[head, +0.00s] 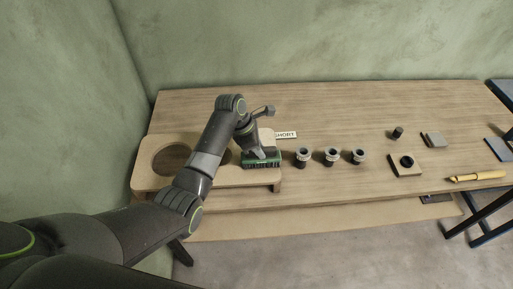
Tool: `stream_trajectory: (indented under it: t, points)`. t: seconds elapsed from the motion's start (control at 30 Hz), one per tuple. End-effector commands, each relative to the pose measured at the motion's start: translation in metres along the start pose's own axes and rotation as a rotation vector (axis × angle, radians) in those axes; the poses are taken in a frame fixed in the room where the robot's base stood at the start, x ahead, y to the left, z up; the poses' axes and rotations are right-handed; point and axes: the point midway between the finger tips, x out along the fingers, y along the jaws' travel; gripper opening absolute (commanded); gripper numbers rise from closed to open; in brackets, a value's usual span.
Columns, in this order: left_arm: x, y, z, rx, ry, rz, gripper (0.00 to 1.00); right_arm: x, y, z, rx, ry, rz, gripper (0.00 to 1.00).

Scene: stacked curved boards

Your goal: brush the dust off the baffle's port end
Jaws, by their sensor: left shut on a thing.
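The baffle is a pale wooden board (225,177) with round cutouts, lying raised at the table's left end. A large round hole shows at its left, and another opening is partly hidden behind my left arm. My left gripper (262,152) is over the baffle's right end, shut on a green brush (262,161) with dark bristles. The brush is at the board's surface near its right front edge; whether the bristles touch is too small to tell. No dust can be made out. My right gripper is not in view.
A "SHORT" label (286,135) lies behind the baffle's right end. Several dark port tubes (331,156) stand just right of it. Further right are a block with a dark ring (405,164) and a yellow-handled tool (477,177). The table's back is clear.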

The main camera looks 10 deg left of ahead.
Motion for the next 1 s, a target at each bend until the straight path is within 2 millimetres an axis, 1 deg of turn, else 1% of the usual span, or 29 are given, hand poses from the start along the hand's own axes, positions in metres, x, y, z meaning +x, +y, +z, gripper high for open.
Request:
stream_trajectory:
  t: [0.27, 0.67, 1.0]
  points:
    - [0.002, 0.0, 0.005, 0.001, -0.001, 0.0, 0.0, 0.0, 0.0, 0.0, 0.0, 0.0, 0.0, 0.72]
    - [0.015, 0.0, 0.031, 0.002, -0.001, 0.001, 0.0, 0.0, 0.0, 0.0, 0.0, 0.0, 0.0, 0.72]
    - [0.016, 0.0, 0.032, 0.001, 0.0, 0.001, 0.0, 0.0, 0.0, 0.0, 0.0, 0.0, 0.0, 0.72]
